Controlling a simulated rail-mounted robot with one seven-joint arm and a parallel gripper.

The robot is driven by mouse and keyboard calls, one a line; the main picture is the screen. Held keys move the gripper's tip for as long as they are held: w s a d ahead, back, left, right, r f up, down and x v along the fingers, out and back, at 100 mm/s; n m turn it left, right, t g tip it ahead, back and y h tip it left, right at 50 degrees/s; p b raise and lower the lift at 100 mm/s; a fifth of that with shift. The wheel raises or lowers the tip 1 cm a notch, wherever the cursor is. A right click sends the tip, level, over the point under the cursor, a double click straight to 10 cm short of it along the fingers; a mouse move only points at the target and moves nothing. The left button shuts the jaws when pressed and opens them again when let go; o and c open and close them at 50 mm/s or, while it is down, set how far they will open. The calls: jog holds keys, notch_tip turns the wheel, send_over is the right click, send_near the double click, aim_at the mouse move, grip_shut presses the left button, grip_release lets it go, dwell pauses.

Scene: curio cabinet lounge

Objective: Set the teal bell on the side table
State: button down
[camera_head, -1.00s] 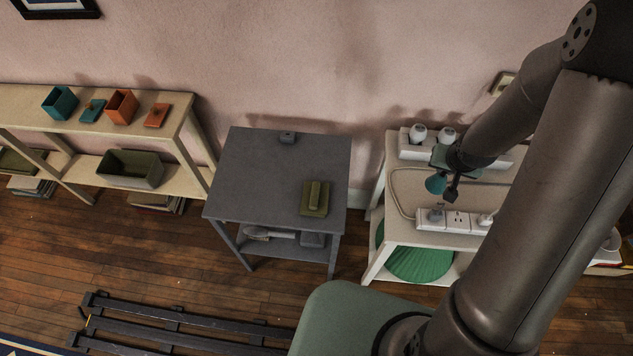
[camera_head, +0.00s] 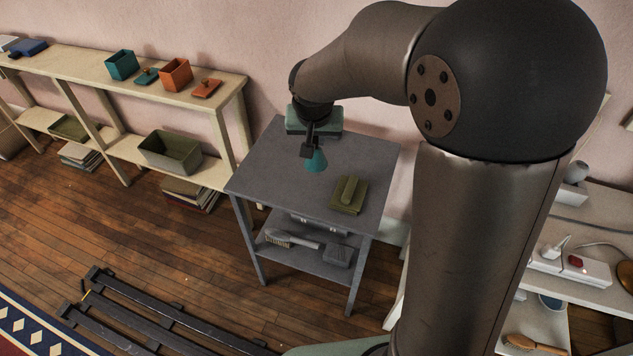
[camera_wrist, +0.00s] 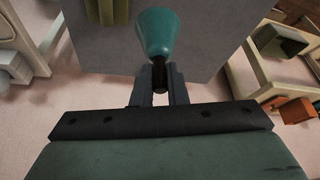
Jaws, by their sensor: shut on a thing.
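The teal bell (camera_head: 316,161) hangs mouth down from my gripper (camera_head: 311,141) over the grey side table (camera_head: 280,169). In the wrist view, my gripper (camera_wrist: 160,90) is shut on the dark handle of the bell (camera_wrist: 156,32), with the teal cup beyond the fingertips. The grey tabletop (camera_wrist: 200,55) lies behind the bell there. I cannot tell whether the bell's rim touches the tabletop or is a little above it.
An olive lidded piece (camera_head: 348,195) sits near the table's front right. Its lower shelf holds a brush (camera_head: 290,240). A wooden shelf unit (camera_head: 225,88) with a teal box (camera_head: 121,64) and an orange box (camera_head: 175,74) stands left. The table's front left is clear.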

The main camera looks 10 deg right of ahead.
jog(key=shift+a+f, duration=0.15)
jog(key=shift+a, duration=0.4)
jog(key=w+a+f, duration=0.3)
jog(key=f, duration=0.1)
jog(key=w+a+f+p, duration=0.1)
jog(key=w+a+f, duration=0.1)
jog(key=w+f, duration=0.2)
jog(key=w+a+f, duration=0.3)
jog(key=f, duration=0.1)
jog(key=shift+w+a+f, duration=0.25)
jog(key=shift+a+f, duration=0.05)
jog(key=c, duration=1.1)
grip_release()
jog(key=shift+c, duration=0.2)
